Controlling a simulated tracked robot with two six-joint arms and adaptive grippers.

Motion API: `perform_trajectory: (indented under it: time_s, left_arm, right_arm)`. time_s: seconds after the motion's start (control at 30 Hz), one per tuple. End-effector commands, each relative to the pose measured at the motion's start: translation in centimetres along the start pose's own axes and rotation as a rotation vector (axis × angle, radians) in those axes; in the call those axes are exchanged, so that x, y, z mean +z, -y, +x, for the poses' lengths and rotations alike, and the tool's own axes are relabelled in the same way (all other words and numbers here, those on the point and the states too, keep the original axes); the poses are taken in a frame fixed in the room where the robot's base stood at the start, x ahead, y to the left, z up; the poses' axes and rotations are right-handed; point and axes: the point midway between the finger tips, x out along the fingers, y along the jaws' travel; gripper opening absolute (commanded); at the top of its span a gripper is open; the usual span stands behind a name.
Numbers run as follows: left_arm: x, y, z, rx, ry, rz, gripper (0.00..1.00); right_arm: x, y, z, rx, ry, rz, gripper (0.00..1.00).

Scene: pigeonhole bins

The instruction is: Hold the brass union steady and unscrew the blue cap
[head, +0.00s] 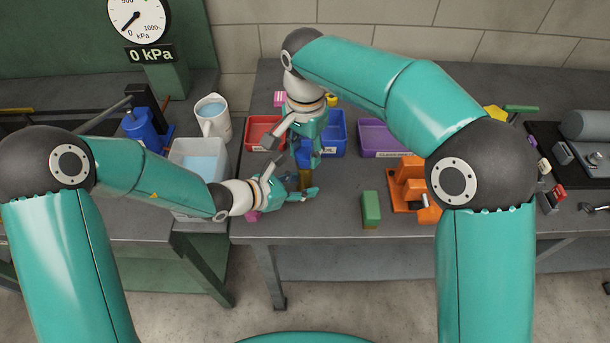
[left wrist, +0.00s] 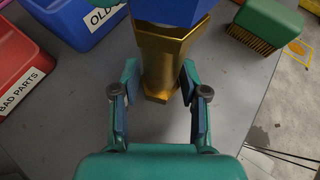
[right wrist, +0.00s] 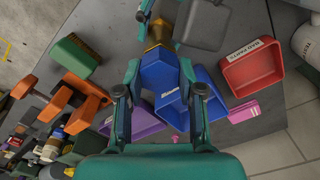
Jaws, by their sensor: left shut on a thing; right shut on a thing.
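The brass union (head: 305,181) stands upright on the grey bench, mostly hidden by my grippers in the head view. In the left wrist view the brass union (left wrist: 163,62) has a hex section at its top and foot. My left gripper (left wrist: 160,85) is shut on it from the side. The blue cap (right wrist: 160,74) sits on top of the union, and its lower edge (left wrist: 170,10) shows in the left wrist view. My right gripper (right wrist: 162,80) comes from above and is shut on the cap. Whether the cap's thread is loose cannot be seen.
Behind the union are a red bin (head: 259,136), a blue bin (head: 338,132) and a purple bin (head: 374,139). A green brush (head: 371,211) and an orange fixture (head: 407,188) stand to the right. A water tub (head: 199,150) and pitcher (head: 213,120) are left.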

Motion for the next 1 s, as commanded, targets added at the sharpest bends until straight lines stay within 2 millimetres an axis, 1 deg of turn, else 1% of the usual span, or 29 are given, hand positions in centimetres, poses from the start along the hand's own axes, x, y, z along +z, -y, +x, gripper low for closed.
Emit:
perform_trajectory:
  time_s: [0.03,0.2,0.57,1.0]
  left_arm:
    - [-0.3,0.2,0.0,-0.004,-0.007,0.0,0.02]
    - [-0.3,0.2,0.0,-0.004,-0.008,0.0,0.02]
    - [-0.3,0.2,0.0,-0.003,-0.008,-0.002,0.02]
    - [-0.3,0.1,0.1,-0.003,-0.008,-0.002,0.02]
  right_arm:
    - [0.0,0.1,0.1,-0.002,0.0,-0.063,0.0]
    - [0.0,0.1,0.1,-0.001,0.0,-0.298,0.0]
    - [0.0,0.1,-0.1,0.0,0.0,-0.295,0.0]
    - [0.0,0.1,-1.1,-0.001,0.0,-0.294,0.0]
